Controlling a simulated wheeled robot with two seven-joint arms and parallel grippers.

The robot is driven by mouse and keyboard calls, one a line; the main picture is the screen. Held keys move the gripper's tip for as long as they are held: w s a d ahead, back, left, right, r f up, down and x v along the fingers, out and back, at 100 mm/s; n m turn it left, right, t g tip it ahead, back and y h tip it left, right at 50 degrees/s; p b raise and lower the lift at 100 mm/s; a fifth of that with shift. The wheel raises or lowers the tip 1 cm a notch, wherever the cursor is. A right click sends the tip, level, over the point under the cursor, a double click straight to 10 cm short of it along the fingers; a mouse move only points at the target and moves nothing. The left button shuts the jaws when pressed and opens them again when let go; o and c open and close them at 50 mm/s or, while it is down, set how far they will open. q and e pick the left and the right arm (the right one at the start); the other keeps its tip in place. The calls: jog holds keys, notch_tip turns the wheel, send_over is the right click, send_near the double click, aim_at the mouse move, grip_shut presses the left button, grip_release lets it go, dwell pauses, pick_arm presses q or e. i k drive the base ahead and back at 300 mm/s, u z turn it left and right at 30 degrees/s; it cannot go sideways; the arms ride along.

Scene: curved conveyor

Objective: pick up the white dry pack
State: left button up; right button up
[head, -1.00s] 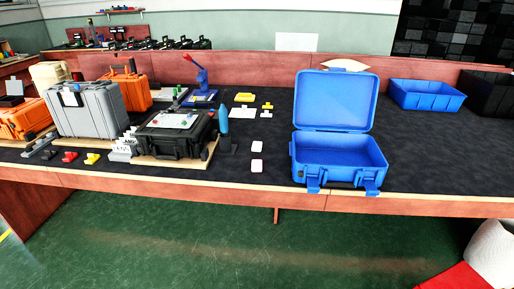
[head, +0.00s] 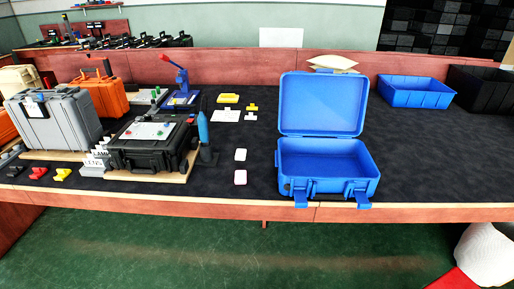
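A cream-white, pillow-shaped pack (head: 333,62) lies behind the open lid of the blue case (head: 325,105) at the back of the table; its lower part is hidden by the lid. Two small white rounded pieces, one farther back (head: 240,155) and one nearer the front (head: 240,177), lie flat on the dark mat left of the case. The nearer one has a reddish edge. The frames do not settle which of these is the dry pack. The blue case stands open and looks empty. Neither of my grippers is in view.
A black case (head: 150,153) with a panel on top and a blue bottle (head: 203,130) stand to the left. A grey case (head: 55,120) is farther left. A blue bin (head: 414,92) is back right. The mat right of the blue case is clear.

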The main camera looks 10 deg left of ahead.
aim_at(240, 153)
jog(key=u, duration=0.45)
jog(key=i, duration=0.9)
jog(key=u, duration=0.8)
